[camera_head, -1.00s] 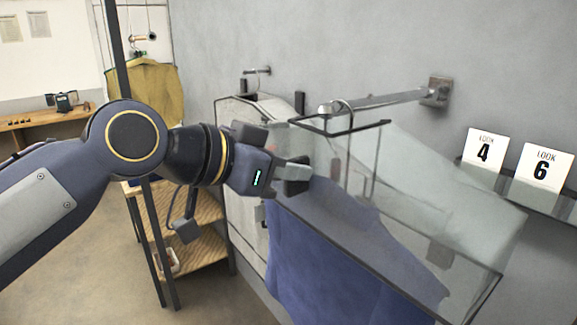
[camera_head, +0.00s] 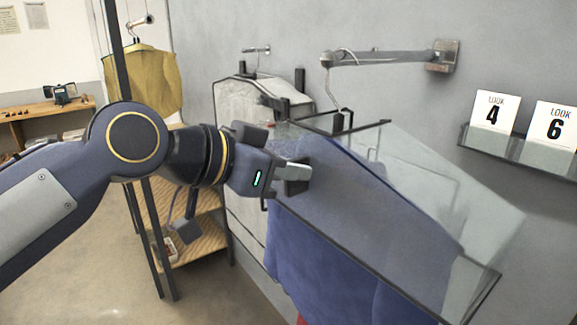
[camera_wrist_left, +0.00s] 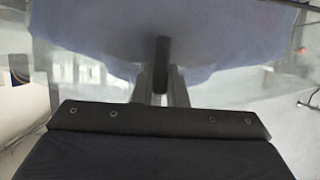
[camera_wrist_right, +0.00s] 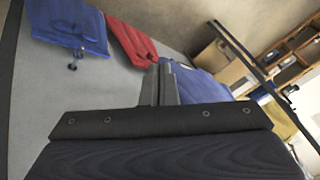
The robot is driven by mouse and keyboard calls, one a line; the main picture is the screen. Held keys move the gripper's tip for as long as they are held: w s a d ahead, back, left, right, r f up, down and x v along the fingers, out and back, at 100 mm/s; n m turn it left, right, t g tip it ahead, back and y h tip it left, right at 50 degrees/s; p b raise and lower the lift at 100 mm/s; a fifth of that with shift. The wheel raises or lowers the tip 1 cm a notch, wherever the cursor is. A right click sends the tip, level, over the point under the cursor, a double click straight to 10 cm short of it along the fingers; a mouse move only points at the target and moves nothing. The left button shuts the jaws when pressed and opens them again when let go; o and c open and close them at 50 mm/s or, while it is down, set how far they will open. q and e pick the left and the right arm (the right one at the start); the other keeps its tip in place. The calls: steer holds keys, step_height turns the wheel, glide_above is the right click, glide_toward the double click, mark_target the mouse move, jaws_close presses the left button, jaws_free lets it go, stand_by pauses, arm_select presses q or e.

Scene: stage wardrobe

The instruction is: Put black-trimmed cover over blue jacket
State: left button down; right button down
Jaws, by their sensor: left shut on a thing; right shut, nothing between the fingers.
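The clear cover (camera_head: 487,225) with black-trimmed edges hangs at the wall rail in the head view. The blue jacket (camera_head: 345,195) hangs from a hanger on that rail. Its shoulders and upper body show through the cover, and its lower part (camera_head: 315,268) shows below the cover's lower edge. My left gripper (camera_head: 300,176) is shut on the cover at its left side. The left wrist view shows a black tab (camera_wrist_left: 162,62) at the fingers and the blue jacket (camera_wrist_left: 105,25) close beyond. My right gripper (camera_wrist_right: 162,85) shows only in its wrist view, shut and empty.
A metal rail (camera_head: 390,58) juts from the wall above the cover. A shelf with LOOK cards (camera_head: 493,115) is at right. A pale garment bag (camera_head: 238,95) and a yellow garment (camera_head: 140,75) hang behind. A red garment (camera_wrist_right: 130,40) shows in the right wrist view.

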mark_target(285, 189)
arm_select(q)
steer(key=shift+f+b, duration=1.35)
steer(key=shift+f, duration=0.35)
steer(key=c, duration=1.4)
jaws_free()
steer(key=shift+o, duration=0.2)
steer(key=v, duration=0.7)
steer(key=s+a+f+n+y, duration=0.35)
steer(key=a+f+n, duration=0.25)
steer(key=a+f, duration=0.6)
steer(key=s+a+f+n+g+y+p, duration=0.1)
steer(key=s+f+n, duration=0.2)
steer(key=f, duration=0.7)
steer(key=s+a+f+n+g+y+p, duration=0.1)
steer(key=s+a+f+n+y, duration=0.1)
steer(key=s+f, duration=0.5)
step_height(285, 189, down, 3)
steer(key=shift+s+a+f+n+g, duration=0.2)
steer(key=shift+n+g, duration=0.1)
steer(key=shift+n, duration=0.4)
steer(key=shift+y, duration=0.25)
